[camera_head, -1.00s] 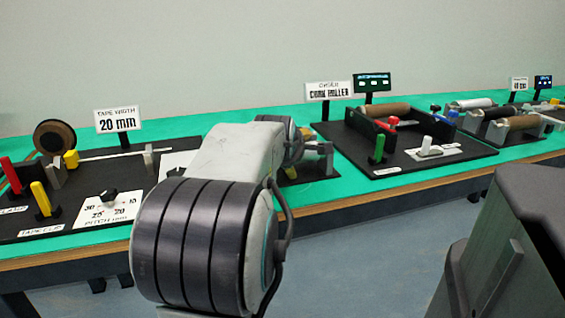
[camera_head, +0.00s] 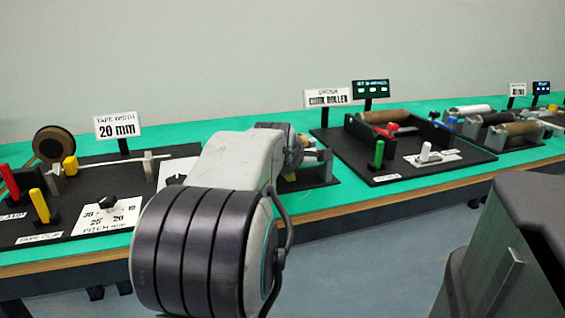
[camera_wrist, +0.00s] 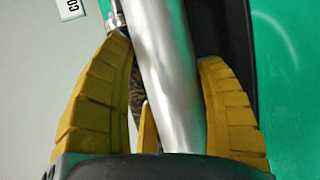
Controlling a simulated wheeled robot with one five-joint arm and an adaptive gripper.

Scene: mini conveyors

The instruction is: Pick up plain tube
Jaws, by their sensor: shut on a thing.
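My gripper (camera_wrist: 165,53) shows in the wrist view with its yellow fingers on either side of a smooth silver tube, the plain tube (camera_wrist: 168,85). The fingers are shut on it. The tube runs slanting from the top of the picture down between the fingers to the palm. Its lower end is hidden by the gripper. In the head view my arm hides most of the gripper and the tube.
A black station (camera_head: 345,170) with a brown roller (camera_head: 386,116), a red lever (camera_head: 387,130) and a green lever (camera_head: 378,153) stands right of my arm. More rollers lie farther right. A tape station (camera_head: 75,222) stands at left. The green bench (camera_head: 310,203) has bare strips.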

